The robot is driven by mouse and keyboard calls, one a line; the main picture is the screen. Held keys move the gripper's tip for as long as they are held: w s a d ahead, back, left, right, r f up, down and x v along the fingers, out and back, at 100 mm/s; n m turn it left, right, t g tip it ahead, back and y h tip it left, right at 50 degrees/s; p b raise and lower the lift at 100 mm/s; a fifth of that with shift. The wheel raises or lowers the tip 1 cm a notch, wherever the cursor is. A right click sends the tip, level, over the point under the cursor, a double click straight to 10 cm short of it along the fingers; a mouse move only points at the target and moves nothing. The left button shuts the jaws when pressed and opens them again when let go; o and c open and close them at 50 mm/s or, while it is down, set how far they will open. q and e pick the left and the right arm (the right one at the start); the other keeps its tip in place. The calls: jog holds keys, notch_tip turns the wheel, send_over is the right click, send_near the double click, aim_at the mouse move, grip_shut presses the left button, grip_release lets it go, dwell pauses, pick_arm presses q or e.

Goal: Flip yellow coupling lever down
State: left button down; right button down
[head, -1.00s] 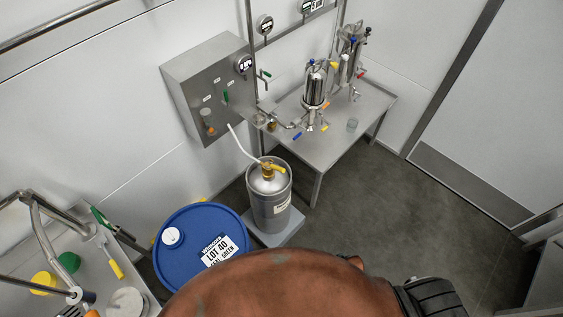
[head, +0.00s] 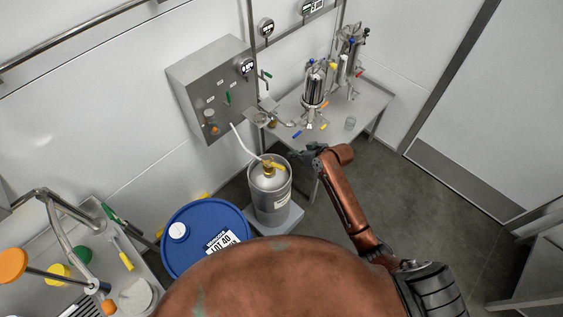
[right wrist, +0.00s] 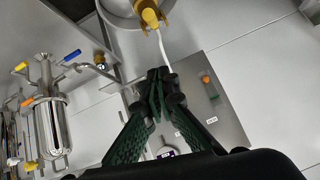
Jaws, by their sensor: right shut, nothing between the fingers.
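The yellow coupling lever (head: 279,167) sits on a brass coupling (head: 268,166) on top of the grey keg (head: 271,198), with a white hose joined to it. In the right wrist view the yellow and brass coupling (right wrist: 148,17) shows at the top edge, beyond the fingertips. My right gripper (head: 302,153) is up and right of the lever in the head view, apart from it. Its dark green fingers (right wrist: 159,86) are shut and empty. How far the lever is tilted is hard to tell. My left gripper is out of view.
A blue drum (head: 200,242) stands left of the keg. A grey wall box (head: 215,90) feeds the hose. A steel table (head: 365,108) with filter vessels, small coloured levers and a glass is behind my right gripper. The floor to the right is clear.

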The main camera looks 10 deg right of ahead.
jog(key=shift+f, duration=0.1)
send_over(276, 165)
jog(key=d, duration=0.2)
notch_tip(276, 165, down, 7)
jog(key=shift+s+f+p, duration=0.25)
jog(key=shift+f+p, duration=0.1)
jog(key=shift+f, duration=0.55)
jog(key=shift+s+d+f, duration=0.15)
jog(key=shift+s+f, duration=0.25)
jog(key=shift+f, duration=0.3)
